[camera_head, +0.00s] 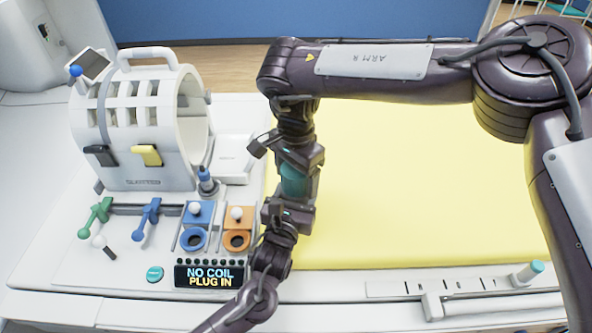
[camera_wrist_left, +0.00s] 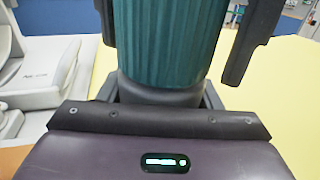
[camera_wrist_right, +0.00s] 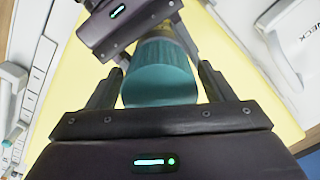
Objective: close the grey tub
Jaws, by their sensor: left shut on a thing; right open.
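A teal cylinder (camera_head: 293,182) is in line between my two grippers, above the yellow top.
A white slotted scanner ring (camera_head: 150,115) stands at left, with green (camera_head: 95,217) and blue (camera_head: 147,219) handles before it. A display (camera_head: 210,276) reads "NO COIL PLUG IN". The yellow top (camera_head: 420,190) is clear; a teal-ended bar (camera_head: 530,272) lies along its front right.

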